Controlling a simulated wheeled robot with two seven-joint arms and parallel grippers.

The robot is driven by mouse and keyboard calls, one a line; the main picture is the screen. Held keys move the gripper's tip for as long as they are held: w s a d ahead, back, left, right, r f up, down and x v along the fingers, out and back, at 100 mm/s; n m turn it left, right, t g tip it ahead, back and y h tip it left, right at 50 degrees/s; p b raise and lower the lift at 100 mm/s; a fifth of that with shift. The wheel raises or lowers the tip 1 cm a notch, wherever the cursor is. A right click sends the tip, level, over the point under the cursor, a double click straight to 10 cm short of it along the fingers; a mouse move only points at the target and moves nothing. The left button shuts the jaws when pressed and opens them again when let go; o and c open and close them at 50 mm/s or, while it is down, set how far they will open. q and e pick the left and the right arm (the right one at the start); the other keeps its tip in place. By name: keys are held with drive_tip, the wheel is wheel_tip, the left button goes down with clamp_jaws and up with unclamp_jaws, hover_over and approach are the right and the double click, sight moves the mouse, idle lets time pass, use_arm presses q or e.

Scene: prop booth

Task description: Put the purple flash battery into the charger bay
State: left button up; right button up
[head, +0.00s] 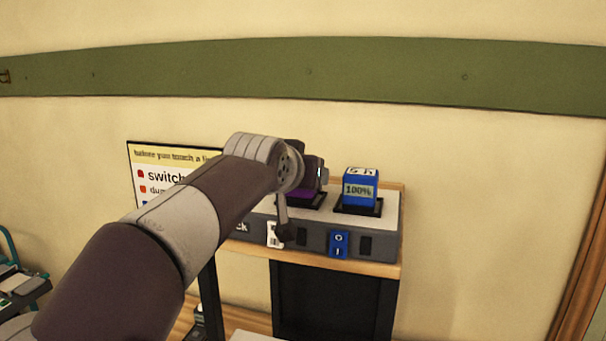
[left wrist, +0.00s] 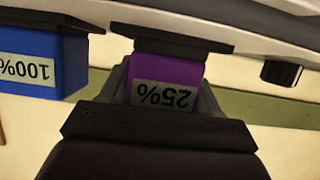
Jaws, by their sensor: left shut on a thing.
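The purple flash battery (left wrist: 168,72) has a 25% label, upside down in the left wrist view. My left gripper (left wrist: 165,90) is shut on it, with a finger on each side. In the head view my left gripper (head: 314,172) is over the grey charger (head: 375,246), and a strip of the purple battery (head: 303,195) shows below it at a dark bay. In the left wrist view the battery's end meets the dark bay plate (left wrist: 172,38); I cannot tell how deep it sits. My right gripper is not in view.
A blue battery (head: 361,189) marked 100% stands in the bay to the right. A sign (head: 150,157) behind my arm is partly hidden. The charger rests on a wooden shelf (head: 385,269).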

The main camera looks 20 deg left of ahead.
sight(297, 206)
use_arm(q)
drive_tip(key=shift+w+f, duration=0.1)
drive_tip(key=shift+f, duration=0.05)
drive_tip(key=o, duration=1.3)
drive_tip(key=shift+w+f, duration=0.15)
drive_tip(key=shift+w, duration=0.2)
drive_tip(key=shift+s+r, duration=0.25)
drive_tip(key=shift+r, duration=0.05)
drive_tip(key=shift+s+b, duration=0.3)
drive_tip(key=shift+s, duration=0.05)
drive_tip(key=b+v, duration=0.2)
drive_tip(key=v, duration=0.1)
drive_tip(key=shift+s, duration=0.35)
drive_tip(key=b+v, duration=0.1)
drive_tip(key=v, duration=0.6)
drive_tip(key=shift+r+b, duration=0.35)
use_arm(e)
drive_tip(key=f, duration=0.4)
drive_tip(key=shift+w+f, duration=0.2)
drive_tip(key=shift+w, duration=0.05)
